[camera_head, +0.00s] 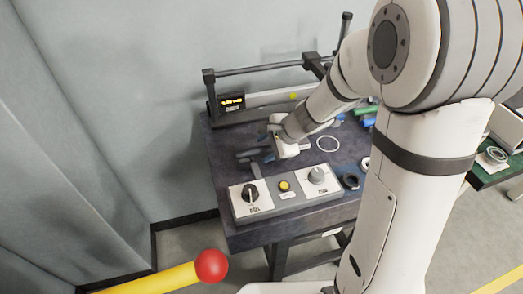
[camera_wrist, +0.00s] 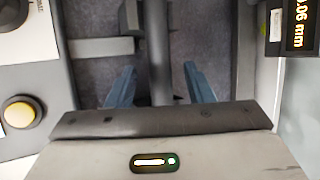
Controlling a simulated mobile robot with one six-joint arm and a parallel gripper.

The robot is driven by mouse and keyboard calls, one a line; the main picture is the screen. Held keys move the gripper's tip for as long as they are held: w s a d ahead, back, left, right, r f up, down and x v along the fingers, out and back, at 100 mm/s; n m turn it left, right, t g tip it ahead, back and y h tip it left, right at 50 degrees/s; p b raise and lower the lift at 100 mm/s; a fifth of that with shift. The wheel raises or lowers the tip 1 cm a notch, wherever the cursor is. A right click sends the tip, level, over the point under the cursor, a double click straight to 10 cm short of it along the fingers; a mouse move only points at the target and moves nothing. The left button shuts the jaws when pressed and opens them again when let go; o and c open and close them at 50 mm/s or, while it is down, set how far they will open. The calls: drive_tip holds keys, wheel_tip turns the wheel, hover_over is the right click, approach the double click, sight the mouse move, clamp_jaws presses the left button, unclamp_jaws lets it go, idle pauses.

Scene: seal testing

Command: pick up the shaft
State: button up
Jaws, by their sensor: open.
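A dark grey shaft (camera_wrist: 158,60) lies between the two blue fingers of my gripper (camera_wrist: 160,84) in the wrist view, with a gap on each side. It runs lengthwise between the fingers, and its near end is hidden by my gripper body. In the head view my gripper (camera_head: 265,147) is low over the left part of the dark bench, and grey parts show just left of the fingers. I cannot clearly separate the shaft from its surroundings there. My gripper is open and holds nothing.
A control panel (camera_head: 270,199) with two knobs and a yellow button (camera_head: 284,186) lines the front edge. A frame with a lit display (camera_head: 232,102) stands at the back. A white ring (camera_head: 327,143) and a black ring (camera_head: 349,181) lie to the right. A grey block (camera_wrist: 132,18) is near the shaft.

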clamp_jaws()
idle(0.5)
drive_tip(key=shift+r, duration=0.1)
